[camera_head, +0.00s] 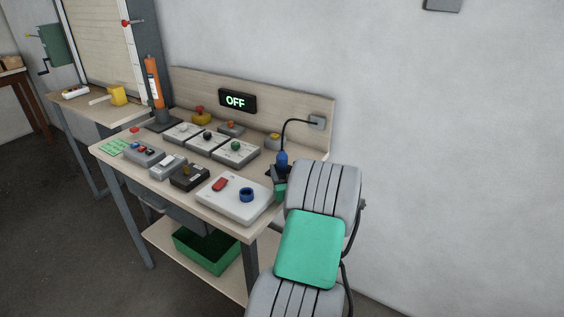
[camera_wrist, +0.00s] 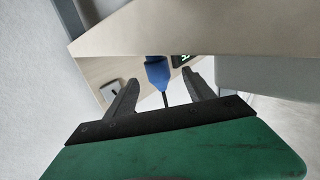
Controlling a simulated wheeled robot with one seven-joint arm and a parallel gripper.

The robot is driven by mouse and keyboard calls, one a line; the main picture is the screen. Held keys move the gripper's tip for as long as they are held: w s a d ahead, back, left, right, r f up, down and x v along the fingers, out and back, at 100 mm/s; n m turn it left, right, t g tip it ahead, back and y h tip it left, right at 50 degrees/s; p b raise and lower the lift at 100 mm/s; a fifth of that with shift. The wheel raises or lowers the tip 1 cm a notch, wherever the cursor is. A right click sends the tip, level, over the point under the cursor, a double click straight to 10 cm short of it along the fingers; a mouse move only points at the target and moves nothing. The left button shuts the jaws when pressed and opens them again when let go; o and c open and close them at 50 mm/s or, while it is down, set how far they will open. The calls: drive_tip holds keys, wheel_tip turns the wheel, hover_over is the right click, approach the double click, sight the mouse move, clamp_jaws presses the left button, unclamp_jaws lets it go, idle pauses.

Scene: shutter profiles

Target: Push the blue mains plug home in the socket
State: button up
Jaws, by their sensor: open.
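The blue mains plug (camera_head: 282,159) stands upright near the right end of the bench, with a black cable arching from its top to a grey wall plate. In the wrist view the blue plug (camera_wrist: 157,70) shows between and beyond my fingers. My gripper (camera_head: 278,176) is open, close to the plug's lower part in the head view; it also shows in the wrist view (camera_wrist: 160,77). I see no grip on the plug. A blue ring (camera_head: 246,194), perhaps the socket, sits on a white box. The plug's lower end is hidden.
The grey wall plate (camera_head: 317,122) is on the backboard. Several control boxes fill the bench left of the plug. An OFF display (camera_head: 237,100) is lit behind. A green bin (camera_head: 207,250) is below.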

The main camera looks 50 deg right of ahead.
sight(283, 162)
drive_tip(key=p+x, duration=0.1)
drive_tip(key=x, duration=0.3)
drive_tip(key=shift+w+d+r, duration=0.1)
drive_tip(key=shift+d+r, duration=0.05)
drive_tip(key=shift+d, duration=0.1)
clamp_jaws()
idle(0.4)
